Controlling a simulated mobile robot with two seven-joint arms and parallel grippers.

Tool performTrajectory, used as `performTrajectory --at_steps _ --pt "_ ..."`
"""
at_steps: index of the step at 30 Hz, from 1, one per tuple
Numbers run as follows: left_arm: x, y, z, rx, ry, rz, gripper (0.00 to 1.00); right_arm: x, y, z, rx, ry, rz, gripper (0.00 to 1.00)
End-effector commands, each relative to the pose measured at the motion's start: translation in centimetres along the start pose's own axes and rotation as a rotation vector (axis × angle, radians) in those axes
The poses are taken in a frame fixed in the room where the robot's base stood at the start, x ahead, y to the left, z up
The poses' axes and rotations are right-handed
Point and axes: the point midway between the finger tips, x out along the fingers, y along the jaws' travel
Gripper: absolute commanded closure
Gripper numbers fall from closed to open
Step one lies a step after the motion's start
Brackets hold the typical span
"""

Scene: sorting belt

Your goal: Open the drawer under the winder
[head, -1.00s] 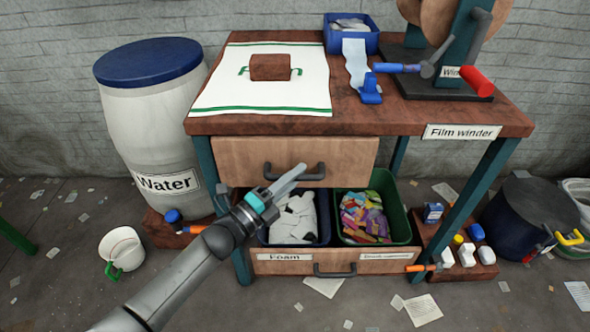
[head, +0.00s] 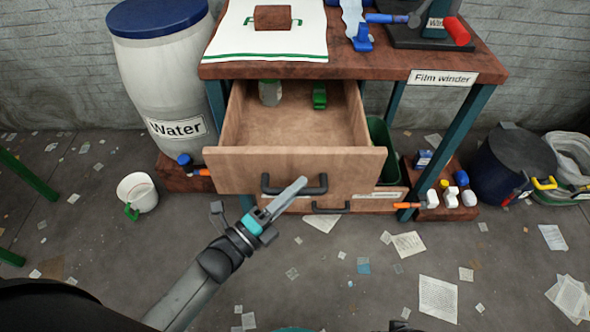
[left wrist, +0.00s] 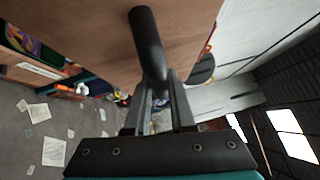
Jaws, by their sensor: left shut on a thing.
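The upper drawer (head: 290,170) under the film winder (head: 430,35) stands pulled out, its wooden inside showing. In it, at the back, are a clear jar with a green lid (head: 270,93) and a small green object (head: 319,96). My left gripper (head: 285,196) is shut on the drawer's dark bar handle (head: 318,190). In the left wrist view the handle (left wrist: 148,45) runs down between the two fingers (left wrist: 156,105), against the wooden drawer front (left wrist: 90,35).
A lower drawer (head: 380,204) sits beneath, mostly hidden by the open one. Bottles (head: 450,195) and a dark bin (head: 510,165) stand at right. Papers litter the open floor.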

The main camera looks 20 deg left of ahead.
Motion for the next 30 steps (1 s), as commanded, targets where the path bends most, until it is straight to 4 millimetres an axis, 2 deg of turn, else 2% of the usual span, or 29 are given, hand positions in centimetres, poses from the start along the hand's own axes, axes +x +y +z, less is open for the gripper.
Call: performTrajectory --at_steps 6,17,18,25,30 --pt "-0.76 -0.21 -0.68 0.000 -0.001 0.000 1.00 0.60 0.21 0.36 -0.002 0.000 0.003 0.50" --pt "-0.82 -0.19 -0.75 0.001 -0.001 0.000 1.00 0.68 0.23 0.36 -0.002 0.002 0.004 0.50" --pt "-0.81 -0.19 -0.74 0.000 -0.001 0.000 0.75 0.68 0.23 0.36 -0.002 0.002 0.004 0.50" --pt "-0.80 -0.20 -0.75 0.000 -0.001 0.000 0.50 0.67 0.23 0.33 -0.001 0.002 0.004 0.50" --pt "-0.79 -0.21 -0.76 0.000 0.000 0.000 0.48 0.66 0.24 0.32 -0.001 0.002 0.004 0.50"
